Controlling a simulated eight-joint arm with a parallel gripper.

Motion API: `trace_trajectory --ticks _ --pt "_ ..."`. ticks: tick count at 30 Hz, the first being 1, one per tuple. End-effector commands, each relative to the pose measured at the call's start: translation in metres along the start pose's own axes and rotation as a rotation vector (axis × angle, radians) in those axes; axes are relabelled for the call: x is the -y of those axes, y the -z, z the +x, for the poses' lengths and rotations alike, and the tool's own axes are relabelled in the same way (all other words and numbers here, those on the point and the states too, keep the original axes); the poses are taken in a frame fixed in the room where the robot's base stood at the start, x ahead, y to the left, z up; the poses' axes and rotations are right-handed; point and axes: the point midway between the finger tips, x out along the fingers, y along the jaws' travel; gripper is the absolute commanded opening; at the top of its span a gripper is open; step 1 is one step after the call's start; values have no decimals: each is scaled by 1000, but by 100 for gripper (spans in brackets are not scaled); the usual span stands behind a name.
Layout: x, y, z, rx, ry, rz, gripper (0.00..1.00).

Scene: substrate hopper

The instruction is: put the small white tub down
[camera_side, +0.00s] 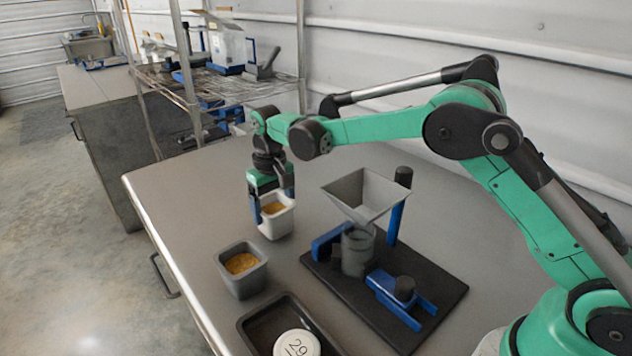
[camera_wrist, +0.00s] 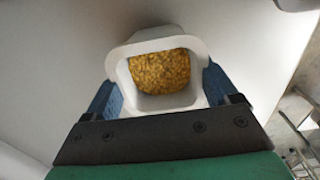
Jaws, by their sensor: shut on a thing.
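The small white tub (camera_side: 277,222) holds yellow-brown grains and is upright at the back left of the grey table. My gripper (camera_side: 271,205) is shut on it, with one blue finger on each side. In the wrist view the white tub (camera_wrist: 157,101) sits between the blue fingers of my gripper (camera_wrist: 160,95), with the grains visible inside. The tub's base is at or very near the table top; I cannot tell whether it touches.
A grey tub (camera_side: 241,281) with similar grains stands in front of the white tub. A hopper (camera_side: 362,195) on a black base (camera_side: 437,300) stands to the right. A dark tray (camera_side: 252,323) with a white round lid marked 29 (camera_side: 297,344) lies at the front. Table at left is clear.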

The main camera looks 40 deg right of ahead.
Motion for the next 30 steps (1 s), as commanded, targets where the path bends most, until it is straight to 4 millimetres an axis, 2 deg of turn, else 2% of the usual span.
trace_trajectory --ticks 3,13,14,15,24,26,30 --pt "0 0 7 0 0 0 36" --pt "0 0 10 0 0 0 36" --pt "0 0 9 0 0 0 89" --pt "0 0 9 0 0 0 100" --pt "0 0 6 0 0 0 100" --pt "0 0 0 0 0 0 100" --pt "0 0 -25 0 0 0 100"
